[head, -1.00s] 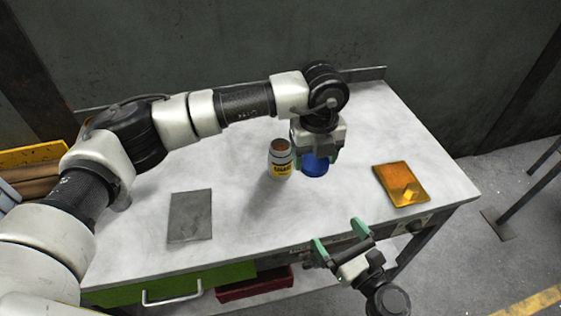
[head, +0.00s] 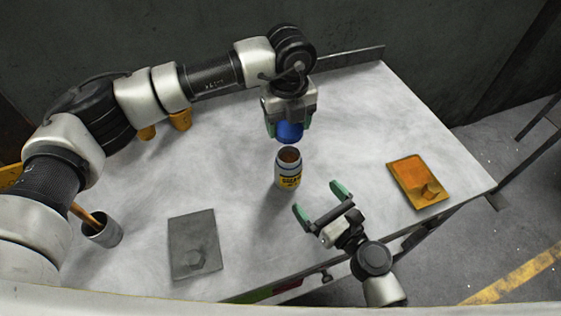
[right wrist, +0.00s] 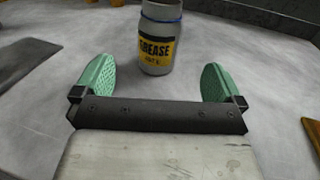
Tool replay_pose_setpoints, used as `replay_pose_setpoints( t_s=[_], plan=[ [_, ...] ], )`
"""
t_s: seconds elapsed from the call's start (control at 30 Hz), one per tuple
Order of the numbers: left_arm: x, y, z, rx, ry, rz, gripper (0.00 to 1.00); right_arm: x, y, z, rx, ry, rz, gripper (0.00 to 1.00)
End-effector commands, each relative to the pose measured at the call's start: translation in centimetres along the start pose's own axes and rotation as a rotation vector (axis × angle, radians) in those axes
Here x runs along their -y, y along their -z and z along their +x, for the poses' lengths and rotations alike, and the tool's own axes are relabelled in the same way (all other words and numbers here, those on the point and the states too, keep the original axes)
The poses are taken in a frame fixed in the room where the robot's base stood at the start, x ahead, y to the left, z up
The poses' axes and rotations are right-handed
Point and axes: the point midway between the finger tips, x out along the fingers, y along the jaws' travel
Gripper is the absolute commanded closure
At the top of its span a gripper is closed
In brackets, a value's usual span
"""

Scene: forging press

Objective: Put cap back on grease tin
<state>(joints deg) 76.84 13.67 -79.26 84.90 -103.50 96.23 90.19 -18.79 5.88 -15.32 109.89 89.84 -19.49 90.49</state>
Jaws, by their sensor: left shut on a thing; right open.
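The grease tin (head: 288,172) stands upright and uncapped on the table, white with a yellow label; its brown top shows. It also shows in the right wrist view (right wrist: 157,42), with its top cut off. My left gripper (head: 289,127) is shut on the blue cap (head: 289,133), which appears just above the tin's mouth in the head view, apart from it; the exact height is hard to tell. My right gripper (head: 318,202) is open and empty at the table's front side. In the right wrist view its fingers (right wrist: 157,77) point toward the tin, with the tin beyond them.
A grey plate (head: 195,240) lies at the front left, an orange tray (head: 416,182) with a small piece on it at the right. A cup (head: 103,232) with a handle in it stands far left. Yellow-orange objects (head: 180,120) sit behind my left arm. Table around the tin is clear.

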Motion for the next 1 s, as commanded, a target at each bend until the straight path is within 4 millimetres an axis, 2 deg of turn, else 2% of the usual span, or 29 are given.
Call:
replay_pose_setpoints(
  t_s=[0.33, 0.47, 1.0],
  plan=[
    [0.0, 0.0, 0.0, 0.000, 0.000, 0.001, 0.63, 0.0, 0.0, 0.1, 0.000, 0.000, 0.000, 0.01],
    [0.0, 0.0, 0.0, 0.000, 0.000, 0.001, 0.63, 0.0, -0.1, 1.0, 0.002, 0.000, -0.001, 0.01],
    [0.0, 0.0, 0.0, 0.000, 0.000, 0.001, 0.63, 0.0, 0.0, 10.3, 0.001, 0.000, 0.000, 0.01]
  ],
)
